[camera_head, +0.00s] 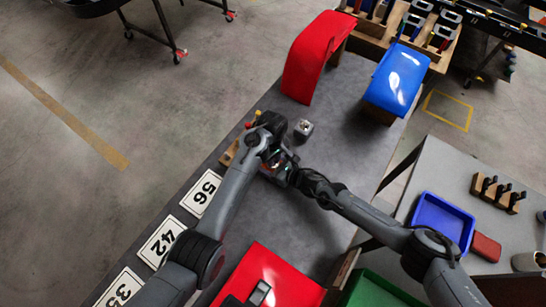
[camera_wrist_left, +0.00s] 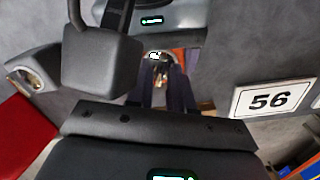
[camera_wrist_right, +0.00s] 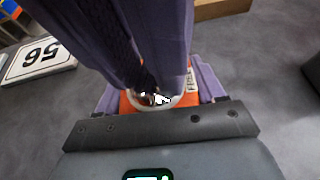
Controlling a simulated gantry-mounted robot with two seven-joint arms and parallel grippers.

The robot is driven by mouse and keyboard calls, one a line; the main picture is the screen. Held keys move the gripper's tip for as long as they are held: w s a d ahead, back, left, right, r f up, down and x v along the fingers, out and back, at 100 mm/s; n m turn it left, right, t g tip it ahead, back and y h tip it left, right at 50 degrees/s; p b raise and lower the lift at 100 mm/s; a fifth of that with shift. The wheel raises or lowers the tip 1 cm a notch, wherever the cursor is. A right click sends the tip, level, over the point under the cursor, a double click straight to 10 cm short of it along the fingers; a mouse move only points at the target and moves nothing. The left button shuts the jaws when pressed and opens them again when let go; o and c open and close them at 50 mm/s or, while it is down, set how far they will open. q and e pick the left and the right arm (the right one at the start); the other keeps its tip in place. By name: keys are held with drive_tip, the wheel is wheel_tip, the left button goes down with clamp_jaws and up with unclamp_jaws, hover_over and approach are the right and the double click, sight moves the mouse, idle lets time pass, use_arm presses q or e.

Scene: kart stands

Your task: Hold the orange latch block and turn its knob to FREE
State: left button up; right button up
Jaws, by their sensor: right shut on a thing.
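The orange latch block (camera_wrist_right: 128,104) shows in the right wrist view between the purple fingers of my right gripper (camera_wrist_right: 155,92), which is shut on it. A white label with partly covered lettering lies on its face. Its silver knob (camera_wrist_right: 162,100) sits right under the fingertips of my left gripper (camera_wrist_left: 163,68), which comes in from above. In the left wrist view the knob (camera_wrist_left: 158,56) shows at the tips of the left fingers. Whether they grip it or only stand around it I cannot tell. The block is largely hidden behind my grippers in the head view. The knob's setting is not readable.
Number plates such as 56 (camera_head: 200,193) lie along the table's left edge. Red (camera_head: 310,62) and blue (camera_head: 397,80) panels stand farther back. A red panel (camera_head: 268,275) lies in front. A blue tray (camera_head: 440,220) is at right.

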use_arm(q)
clamp_jaws()
drive_tip(key=shift+m, duration=0.7)
drive_tip(key=shift+o, duration=1.7)
unclamp_jaws()
drive_tip(key=shift+r, duration=0.1)
wheel_tip(320, 180, up, 12)
